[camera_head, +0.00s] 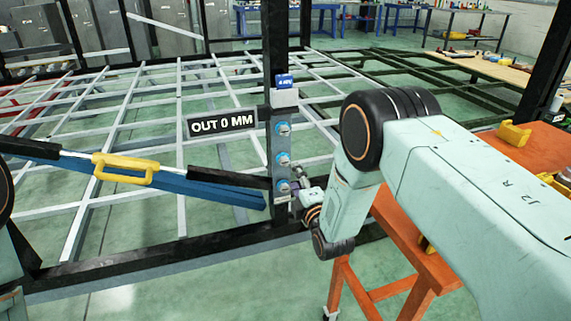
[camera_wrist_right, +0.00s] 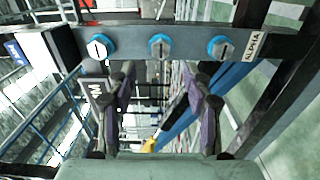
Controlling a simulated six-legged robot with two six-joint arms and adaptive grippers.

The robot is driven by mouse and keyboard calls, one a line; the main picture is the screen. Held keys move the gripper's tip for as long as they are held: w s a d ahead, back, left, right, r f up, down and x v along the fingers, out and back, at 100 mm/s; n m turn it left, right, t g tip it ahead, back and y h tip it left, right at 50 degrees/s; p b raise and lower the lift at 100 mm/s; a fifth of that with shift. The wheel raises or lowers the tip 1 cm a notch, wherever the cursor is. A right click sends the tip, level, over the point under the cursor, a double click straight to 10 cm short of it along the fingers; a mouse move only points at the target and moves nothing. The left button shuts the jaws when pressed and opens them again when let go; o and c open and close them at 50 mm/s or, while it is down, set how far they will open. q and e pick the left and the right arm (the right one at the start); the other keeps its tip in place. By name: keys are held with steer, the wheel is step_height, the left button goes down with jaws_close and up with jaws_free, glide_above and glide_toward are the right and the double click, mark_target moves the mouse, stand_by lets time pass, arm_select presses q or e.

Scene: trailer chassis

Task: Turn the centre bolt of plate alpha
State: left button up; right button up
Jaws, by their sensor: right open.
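Plate alpha (camera_head: 271,160) is a grey upright plate on the dark post, with three blue-ringed bolts in a column. Its centre bolt (camera_head: 283,159) also shows in the right wrist view (camera_wrist_right: 160,46), in the middle of the row, its slotted head facing me. The ALPHA label (camera_wrist_right: 254,44) is at the plate's right end there. My right gripper (camera_head: 302,186) is beside the lower part of the plate. In the right wrist view its purple-padded fingers (camera_wrist_right: 160,88) are apart and empty, one on each side of the centre bolt's line. Contact is not visible. My left gripper is out of view.
A sign (camera_head: 222,123) reads "OUT 0 MM". A blue beam (camera_head: 200,188) and a bar with a yellow handle (camera_head: 125,170) stand left of the plate. An orange table (camera_head: 410,240) is at right. The grey chassis frame (camera_head: 120,110) fills the back left.

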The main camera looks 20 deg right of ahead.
mark_target(285, 163)
steer(key=w+b, duration=0.1)
steer(key=w, duration=0.2)
steer(key=w+b, duration=0.1)
steer(key=w, duration=0.2)
steer(key=shift+a+f, duration=0.15)
steer(key=shift+w+a+b, duration=0.1)
steer(key=shift+w+b, duration=0.2)
steer(key=shift+w, duration=0.7)
steer(key=shift+c, duration=0.2)
jaws_close()
